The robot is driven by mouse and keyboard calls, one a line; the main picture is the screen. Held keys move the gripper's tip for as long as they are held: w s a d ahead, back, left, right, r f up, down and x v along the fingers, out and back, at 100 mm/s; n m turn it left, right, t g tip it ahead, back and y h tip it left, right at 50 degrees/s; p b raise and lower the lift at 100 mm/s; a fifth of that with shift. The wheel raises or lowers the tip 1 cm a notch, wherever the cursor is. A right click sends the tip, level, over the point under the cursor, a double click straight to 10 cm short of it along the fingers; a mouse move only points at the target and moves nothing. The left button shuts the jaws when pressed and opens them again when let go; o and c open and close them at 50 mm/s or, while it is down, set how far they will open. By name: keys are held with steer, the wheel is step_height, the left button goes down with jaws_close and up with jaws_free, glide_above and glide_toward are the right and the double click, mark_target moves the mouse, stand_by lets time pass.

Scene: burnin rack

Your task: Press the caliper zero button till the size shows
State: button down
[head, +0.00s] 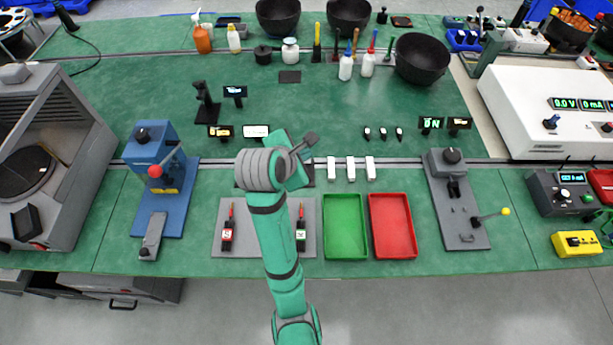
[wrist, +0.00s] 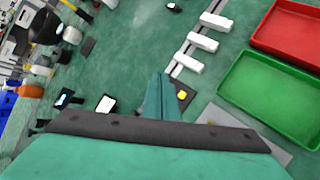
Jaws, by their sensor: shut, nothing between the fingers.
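My gripper (wrist: 160,80) is shut and empty, its teal fingers pointing down toward the bench in the wrist view. Just right of the fingers is a dark piece (wrist: 187,101) with a yellow button (wrist: 182,95), apparently part of the caliper. The fingertips look close beside the button; I cannot tell whether they touch anything. In the head view my arm covers most of this spot, and only dark edges (head: 309,174) show beside it. A small display (head: 256,132) beyond the arm is lit white, with no readable size. It also shows in the wrist view (wrist: 106,104).
Three white blocks (head: 351,168) stand right of my gripper. Green (head: 345,254) and red (head: 392,254) trays lie nearer the front. A grey mat (head: 257,251) with two red-tipped probes lies under my arm. A blue press (head: 157,160) stands left. The green bench behind is partly clear.

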steer(key=shift+f, duration=4.3)
steer(key=shift+f, duration=0.1)
steer(key=shift+f, duration=0.3)
steer(key=shift+f, duration=0.4)
steer(key=shift+a, duration=0.1)
steer(key=shift+r, duration=0.45)
steer(key=shift+s+r, duration=0.15)
steer(key=shift+r, duration=0.2)
steer(key=shift+r, duration=0.1)
